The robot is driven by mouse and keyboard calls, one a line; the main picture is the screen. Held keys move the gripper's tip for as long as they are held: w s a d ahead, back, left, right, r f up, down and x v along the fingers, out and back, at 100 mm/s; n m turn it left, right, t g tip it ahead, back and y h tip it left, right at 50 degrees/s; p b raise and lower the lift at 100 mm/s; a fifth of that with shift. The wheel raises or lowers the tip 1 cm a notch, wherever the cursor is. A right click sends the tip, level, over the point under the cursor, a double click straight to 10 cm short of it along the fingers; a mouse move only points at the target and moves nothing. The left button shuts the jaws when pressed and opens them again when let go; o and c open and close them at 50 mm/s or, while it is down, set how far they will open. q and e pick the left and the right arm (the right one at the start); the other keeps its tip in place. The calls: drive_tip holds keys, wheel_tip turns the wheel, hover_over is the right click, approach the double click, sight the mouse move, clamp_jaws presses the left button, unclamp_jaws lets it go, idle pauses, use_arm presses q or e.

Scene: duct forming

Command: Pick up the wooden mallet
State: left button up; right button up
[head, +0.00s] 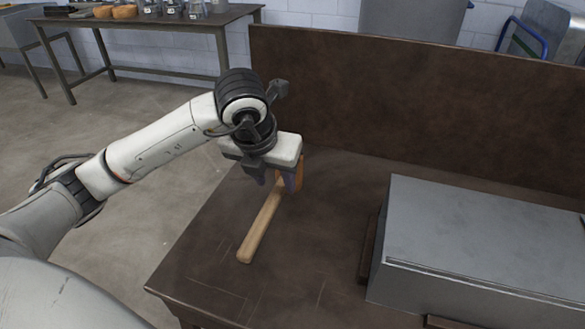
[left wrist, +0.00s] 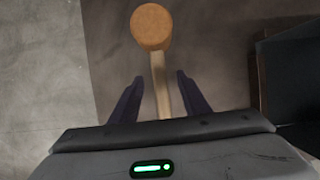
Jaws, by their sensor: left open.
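The wooden mallet (head: 260,226) lies on the brown workbench, its pale handle pointing toward the front edge and its orange-brown head (head: 298,172) toward the back. My left gripper (head: 277,181) is over the mallet near its head, fingers pointing down, and partly hides the head and upper handle. In the left wrist view, the round mallet head (left wrist: 153,27) is beyond the fingertips, and the handle (left wrist: 160,85) runs between the two open fingers (left wrist: 156,84) with a gap on each side. My right gripper is not in view.
The workbench (head: 200,255) has a tall back panel (head: 400,100). A large grey metal duct piece (head: 480,240) sits on the right, with dark strips beside it. The bench left of the mallet is clear. Another table (head: 140,25) with small items stands behind.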

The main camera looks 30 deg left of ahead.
sight(277, 189)
use_arm(q)
drive_tip(key=x, duration=0.7)
drive_tip(key=shift+s, duration=0.1)
clamp_jaws()
drive_tip(key=shift+a+r, duration=0.1)
drive_tip(key=shift+r, duration=0.05)
